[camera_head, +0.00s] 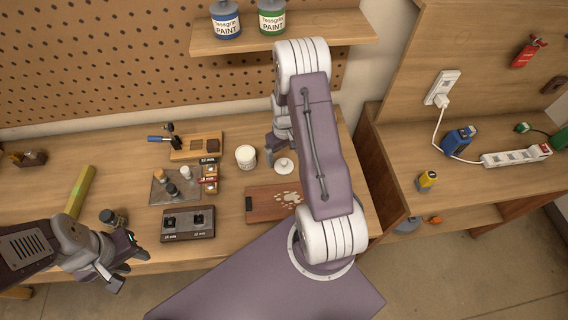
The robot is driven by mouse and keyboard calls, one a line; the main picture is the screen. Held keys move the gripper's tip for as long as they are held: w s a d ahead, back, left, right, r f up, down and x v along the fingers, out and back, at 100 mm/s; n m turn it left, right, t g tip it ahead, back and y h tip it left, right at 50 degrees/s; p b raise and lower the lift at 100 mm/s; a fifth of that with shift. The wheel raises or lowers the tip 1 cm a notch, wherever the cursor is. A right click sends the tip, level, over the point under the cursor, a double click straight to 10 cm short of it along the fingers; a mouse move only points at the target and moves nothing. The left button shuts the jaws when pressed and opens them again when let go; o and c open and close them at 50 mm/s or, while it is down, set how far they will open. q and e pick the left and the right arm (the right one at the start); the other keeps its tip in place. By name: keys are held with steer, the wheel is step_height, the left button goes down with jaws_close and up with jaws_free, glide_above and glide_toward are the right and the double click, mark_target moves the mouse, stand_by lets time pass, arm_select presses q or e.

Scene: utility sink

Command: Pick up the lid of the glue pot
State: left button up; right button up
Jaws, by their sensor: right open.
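A white round lid with a small knob (284,167) lies on the workbench, just right of a white pot (246,158), which looks like the glue pot. My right gripper (272,150) is open and points down between the pot and the lid, close to the lid's upper left side. The arm partly hides this gripper, and I cannot tell whether a finger touches the lid. My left gripper (127,264) is open and empty at the bench's front left edge, near a dark jar (110,217).
A brown board with pale pieces (262,205) lies in front of the lid.

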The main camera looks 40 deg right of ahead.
mark_target(284, 161)
steer(key=f, duration=0.2)
steer(key=f+p, duration=0.1)
steer(key=f, duration=0.1)
steer(key=shift+s+a, duration=0.15)
steer(key=shift+s, duration=0.1)
steer(key=shift+w+f, duration=0.15)
steer(key=shift+f, duration=0.05)
steer(key=shift+r, duration=0.1)
steer(key=c, duration=1.4)
